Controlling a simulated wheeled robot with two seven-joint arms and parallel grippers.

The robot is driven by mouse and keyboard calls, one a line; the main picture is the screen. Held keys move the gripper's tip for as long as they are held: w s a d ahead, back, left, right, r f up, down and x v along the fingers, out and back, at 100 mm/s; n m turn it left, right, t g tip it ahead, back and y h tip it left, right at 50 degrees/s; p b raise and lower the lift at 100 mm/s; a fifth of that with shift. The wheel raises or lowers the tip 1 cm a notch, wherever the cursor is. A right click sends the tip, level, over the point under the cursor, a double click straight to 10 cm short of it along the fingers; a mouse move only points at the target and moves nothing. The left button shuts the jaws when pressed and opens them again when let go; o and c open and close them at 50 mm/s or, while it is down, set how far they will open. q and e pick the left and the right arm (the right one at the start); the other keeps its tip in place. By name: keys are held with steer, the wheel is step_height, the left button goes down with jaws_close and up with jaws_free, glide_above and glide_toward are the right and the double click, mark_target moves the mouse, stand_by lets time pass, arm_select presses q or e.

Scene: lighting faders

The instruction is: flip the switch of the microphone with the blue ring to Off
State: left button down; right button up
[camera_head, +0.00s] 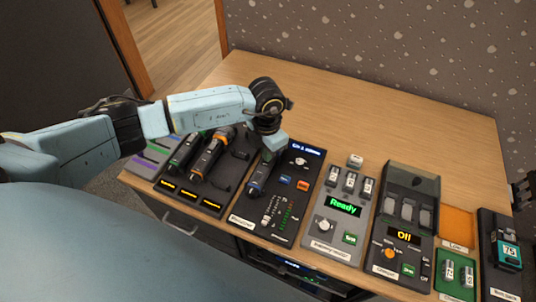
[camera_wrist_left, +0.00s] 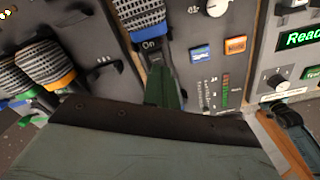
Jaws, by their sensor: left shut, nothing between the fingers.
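The microphone with the blue ring (camera_wrist_left: 147,31) shows at the top of the left wrist view, with its mesh head above the ring. White lettering reading On shows just below the ring. In the head view this microphone (camera_head: 261,177) lies on a dark panel, partly covered by my arm. My left gripper (camera_head: 272,148) is shut and empty, pointing down just above the microphone's far end. I cannot tell whether it touches. The switch itself is not clear in either view. A dark part at the right edge of the head view may be my right gripper (camera_head: 523,192).
The panel with a knob (camera_head: 299,161) and faders surrounds the blue-ringed one. A panel reading Ready (camera_head: 343,205) stands to its right. The table behind (camera_head: 370,115) is clear.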

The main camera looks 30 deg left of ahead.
arm_select(q)
steer(key=shift+r+p, duration=2.55)
steer(key=shift+r, duration=0.95)
steer(key=shift+d+f, duration=0.1)
